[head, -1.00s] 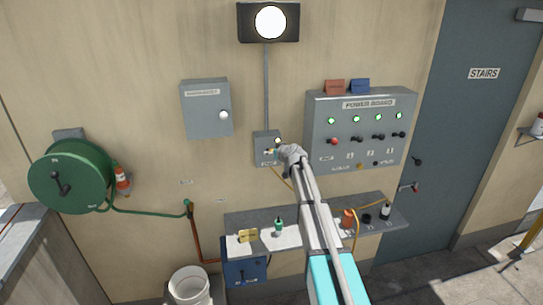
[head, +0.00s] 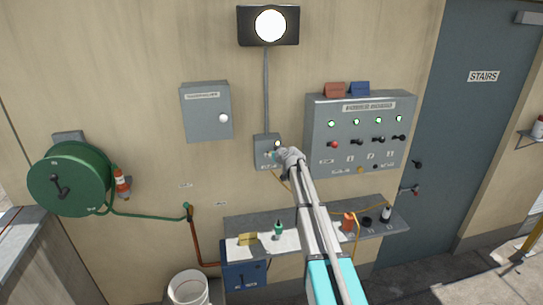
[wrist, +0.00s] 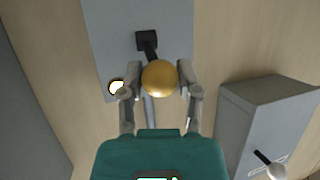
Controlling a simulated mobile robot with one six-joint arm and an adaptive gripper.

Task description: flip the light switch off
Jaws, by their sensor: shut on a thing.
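The light switch is a small grey box (head: 262,163) on the wall, with a thin conduit (head: 266,90) running up to a lit lamp (head: 270,25). In the wrist view its grey face (wrist: 110,50) shows a dark lever ending in a yellow ball knob (wrist: 160,78). A lit white indicator (wrist: 116,87) is beside the lever. My gripper (wrist: 160,75) is shut on the knob, one finger on each side. In the head view my gripper (head: 276,156) is at the box front and partly hides the lever.
A grey cabinet (head: 207,118) hangs left of the switch, and a power board (head: 315,125) with several knobs hangs close on the right. A shelf (head: 240,223) with small items is below. A green hose reel (head: 85,160) is far left.

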